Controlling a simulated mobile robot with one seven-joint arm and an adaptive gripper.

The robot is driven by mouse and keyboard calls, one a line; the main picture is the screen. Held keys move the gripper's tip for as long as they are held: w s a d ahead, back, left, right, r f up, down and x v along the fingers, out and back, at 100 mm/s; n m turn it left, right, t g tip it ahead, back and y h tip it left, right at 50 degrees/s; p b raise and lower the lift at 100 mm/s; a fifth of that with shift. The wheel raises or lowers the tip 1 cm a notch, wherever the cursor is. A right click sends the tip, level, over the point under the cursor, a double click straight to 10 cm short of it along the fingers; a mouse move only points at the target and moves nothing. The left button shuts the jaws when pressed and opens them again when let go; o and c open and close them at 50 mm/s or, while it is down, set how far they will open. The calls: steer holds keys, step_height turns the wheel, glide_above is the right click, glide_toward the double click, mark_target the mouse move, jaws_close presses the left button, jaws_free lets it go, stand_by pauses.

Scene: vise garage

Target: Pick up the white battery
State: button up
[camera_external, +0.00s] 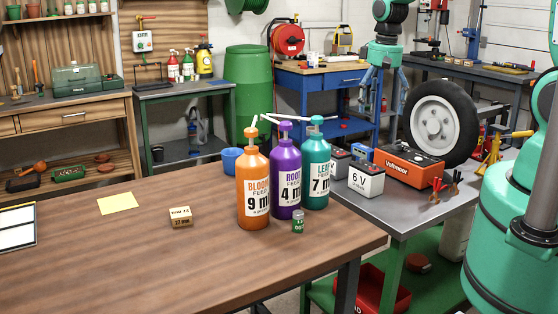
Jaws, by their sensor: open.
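A white battery (362,180) with a dark top and "6 V" on its front stands upright on the grey metal table (405,212). My gripper (382,105) hangs in the upper middle of the view, fingers down, spread apart and empty. It appears above and apart from the battery.
A red-orange Voltmoor unit (409,168) and a tire (440,124) stand right of the battery. Orange (253,185), purple (286,182) and teal (316,175) pump bottles stand on the wooden table's corner. A blue box (360,153) is behind the battery. Clamps (437,189) lie at right.

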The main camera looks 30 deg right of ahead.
steer(key=g, duration=0.1)
glide_above(370, 165)
step_height(370, 165, down, 10)
steer(key=r, duration=0.1)
steer(key=shift+s+d+f, duration=0.1)
steer(key=shift+s+f, duration=0.1)
steer(key=shift+f, duration=0.05)
steer(key=shift+f, duration=0.15)
step_height(370, 165, down, 7)
steer(key=shift+f+b, duration=0.15)
steer(key=shift+b, duration=0.5)
steer(key=shift+f, duration=0.5)
steer(key=shift+f, duration=0.1)
steer(key=shift+w+f+b, duration=0.2)
steer(key=shift+f+b, duration=0.6)
steer(key=shift+f, duration=1.7)
